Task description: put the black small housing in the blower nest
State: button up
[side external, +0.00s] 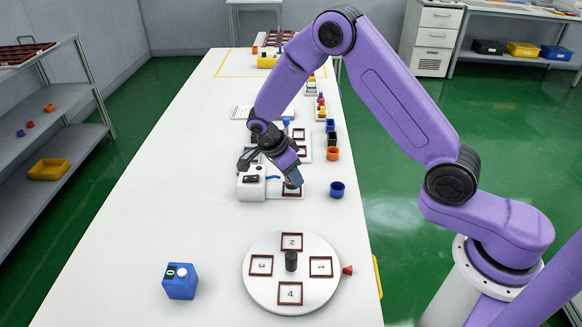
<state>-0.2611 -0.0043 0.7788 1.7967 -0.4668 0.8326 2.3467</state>
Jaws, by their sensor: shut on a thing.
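My gripper (293,181) points down over the brown-framed square nest (292,194) beside a white device with a black top (250,184). It is shut on a small dark thing, mostly hidden by the fingers, low over or inside that frame. I cannot tell whether it touches the nest floor. The white device looks like the blower, with the framed nest on its right side. A black cup-shaped housing (331,138) stands in a row along the table's right edge.
An orange cup (332,154) and a blue cup (337,190) stand at the right edge. More framed plates (301,134) lie behind my gripper.

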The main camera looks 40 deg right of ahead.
jog(key=shift+f, duration=0.75)
dwell(0.5)
jog(key=o, duration=1.2)
jog(key=v, duration=1.6)
jog(key=s+a+r+n+t+y, duration=0.1)
jog(key=s+a+r+n, duration=0.15)
jog(key=s+n, duration=0.55)
jog(key=s+d+n+y, duration=0.1)
jog(key=s+d+n, duration=0.2)
jog(key=s+n, duration=0.5)
jog(key=s+d+n+y, duration=0.1)
jog(key=s+d+n, duration=0.2)
jog(key=s+n, duration=0.5)
jog(key=s+d+n+y, duration=0.1)
jog(key=s+d+n, duration=0.2)
jog(key=s+n, duration=0.5)
jog(key=shift+s+d+y, duration=0.25)
jog(key=shift+s+y, duration=0.15)
jog(key=shift+s, duration=0.55)
